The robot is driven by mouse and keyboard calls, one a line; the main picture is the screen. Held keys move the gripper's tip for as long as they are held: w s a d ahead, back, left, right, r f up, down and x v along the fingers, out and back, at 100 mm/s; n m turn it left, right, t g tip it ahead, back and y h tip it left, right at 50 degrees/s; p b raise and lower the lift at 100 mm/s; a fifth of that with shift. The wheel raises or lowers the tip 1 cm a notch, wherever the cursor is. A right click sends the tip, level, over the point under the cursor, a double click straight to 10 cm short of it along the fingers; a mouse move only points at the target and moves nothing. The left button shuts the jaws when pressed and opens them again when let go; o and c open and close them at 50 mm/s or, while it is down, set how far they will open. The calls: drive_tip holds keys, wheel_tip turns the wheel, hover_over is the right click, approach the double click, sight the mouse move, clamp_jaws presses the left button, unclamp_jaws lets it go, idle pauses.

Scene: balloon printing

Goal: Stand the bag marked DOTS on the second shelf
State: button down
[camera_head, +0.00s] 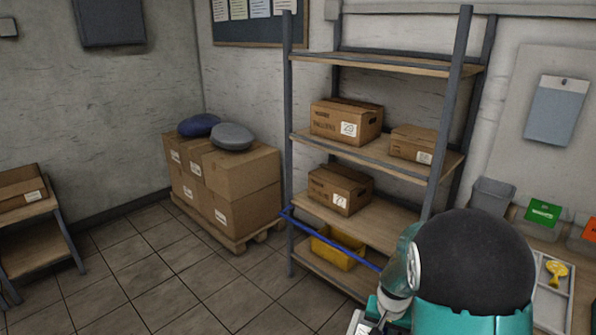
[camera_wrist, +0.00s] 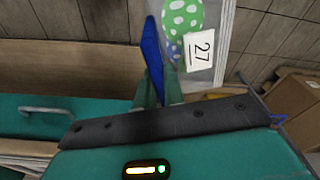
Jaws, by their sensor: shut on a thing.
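A clear bag (camera_wrist: 222,28) with a green, white-dotted balloon (camera_wrist: 184,16) inside and a white label reading 27 (camera_wrist: 199,49) shows in the wrist view. The word DOTS is not readable. The grey-framed shelf unit stands right of centre in the head view. Its second board from the bottom (camera_head: 385,228) carries a cardboard box (camera_head: 338,188) at the left; its right end is hidden behind my arm.
The third board (camera_head: 378,156) holds two cardboard boxes (camera_head: 345,122) (camera_head: 415,145). A yellow bin (camera_head: 335,248) sits on the lowest board. A blue bar (camera_head: 320,229) crosses the unit's front. Stacked cartons (camera_head: 235,190) stand left of it; the tiled floor is clear.

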drive_tip(key=w+a+f+n, duration=0.5)
drive_tip(key=w+a+f, duration=0.1)
drive_tip(key=a, duration=0.2)
drive_tip(key=shift+w+f+y, duration=0.15)
drive_tip(key=shift+w+y, duration=0.05)
drive_tip(key=shift+y, duration=0.1)
drive_tip(key=shift+a, duration=0.1)
idle(0.5)
